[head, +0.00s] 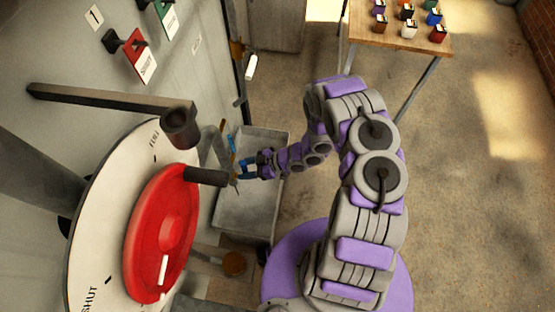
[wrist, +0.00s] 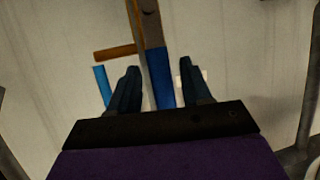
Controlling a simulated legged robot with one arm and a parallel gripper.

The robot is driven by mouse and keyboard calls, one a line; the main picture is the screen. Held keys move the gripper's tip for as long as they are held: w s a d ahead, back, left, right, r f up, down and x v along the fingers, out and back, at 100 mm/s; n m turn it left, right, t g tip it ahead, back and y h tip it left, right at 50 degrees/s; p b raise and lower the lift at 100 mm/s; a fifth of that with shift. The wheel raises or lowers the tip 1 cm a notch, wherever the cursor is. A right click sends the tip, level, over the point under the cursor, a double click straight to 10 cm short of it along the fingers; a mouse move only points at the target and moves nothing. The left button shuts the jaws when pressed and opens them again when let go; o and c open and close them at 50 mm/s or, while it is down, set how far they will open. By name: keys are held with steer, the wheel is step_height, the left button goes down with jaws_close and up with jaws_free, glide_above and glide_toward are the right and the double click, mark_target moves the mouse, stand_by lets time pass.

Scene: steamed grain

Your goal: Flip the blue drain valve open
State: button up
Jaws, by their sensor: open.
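The blue drain valve handle (wrist: 160,78) shows in the wrist view as an upright blue bar at the end of a grey, orange-edged strip. My gripper (wrist: 157,74) is open, with one dark finger on each side of the blue bar and a visible gap on both sides. In the head view my gripper (head: 246,168) is at the side of the machine, above the grey trough. A small blue part (head: 231,143) shows just beyond it there. The handle is small in the head view and partly hard to tell from the fingers.
A big red handwheel (head: 160,235) on a white dial, with a dark peg, stands left of my gripper. A grey trough (head: 270,145) lies below. An orange bar (wrist: 115,52) juts out left of the valve. A wooden table (head: 370,35) with small jars is at the back.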

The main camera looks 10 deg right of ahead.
steer(key=v, duration=1.7)
steer(key=shift+p, duration=0.35)
steer(key=shift+f, duration=0.15)
